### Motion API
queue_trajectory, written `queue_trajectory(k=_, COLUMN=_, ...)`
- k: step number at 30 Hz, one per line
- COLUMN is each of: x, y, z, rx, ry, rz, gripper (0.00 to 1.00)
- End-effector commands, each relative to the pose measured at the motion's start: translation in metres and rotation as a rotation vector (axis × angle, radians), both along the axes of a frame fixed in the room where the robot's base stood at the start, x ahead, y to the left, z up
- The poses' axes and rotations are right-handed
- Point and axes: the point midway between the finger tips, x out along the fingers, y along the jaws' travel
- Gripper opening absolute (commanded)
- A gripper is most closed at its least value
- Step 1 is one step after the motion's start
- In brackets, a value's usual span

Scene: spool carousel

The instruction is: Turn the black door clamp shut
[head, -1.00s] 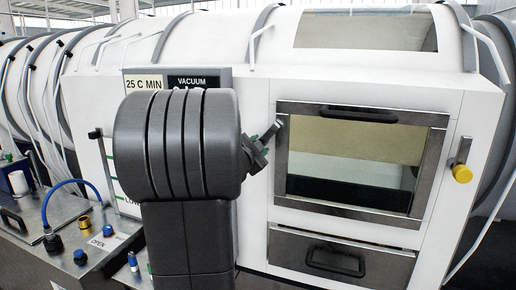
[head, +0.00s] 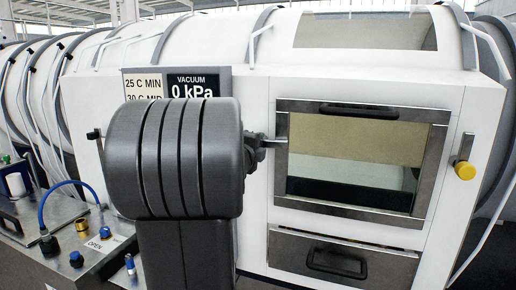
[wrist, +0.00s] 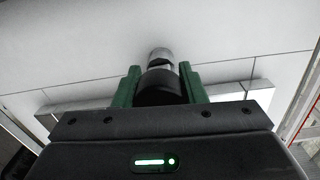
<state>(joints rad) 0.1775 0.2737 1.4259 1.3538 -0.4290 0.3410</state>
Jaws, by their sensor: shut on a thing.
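The black door clamp's dark round knob (wrist: 160,88) shows in the wrist view, with a short metal post beyond it. My gripper (wrist: 160,70) has its green fingers on both sides of the knob and is shut on it. A metal bar (head: 273,141), which looks like this clamp's arm, sticks out from behind my wrist. It lies about level, its tip at the left edge of the metal-framed door (head: 355,158).
A second clamp with a yellow knob (head: 464,170) stands about upright on the door's right. A drawer (head: 345,262) is below the door. A vacuum display (head: 191,90) reads 0 kPa. A metal bench (head: 75,250) with fittings and a blue hose is at lower left.

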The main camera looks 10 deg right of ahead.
Motion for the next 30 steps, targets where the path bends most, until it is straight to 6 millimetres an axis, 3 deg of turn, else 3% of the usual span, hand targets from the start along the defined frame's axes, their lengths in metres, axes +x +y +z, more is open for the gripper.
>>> queue_trajectory(k=22, x=-0.0001, y=0.0001, z=-0.0023, rx=0.073, ry=-0.044, rz=-0.001, gripper=0.00)
queue_trajectory(k=23, x=-0.0001, y=0.0001, z=-0.0024, rx=0.072, ry=-0.044, rz=-0.001, gripper=0.43)
queue_trajectory(k=30, x=-0.0001, y=0.0001, z=-0.0013, rx=0.070, ry=-0.044, rz=0.000, gripper=0.46)
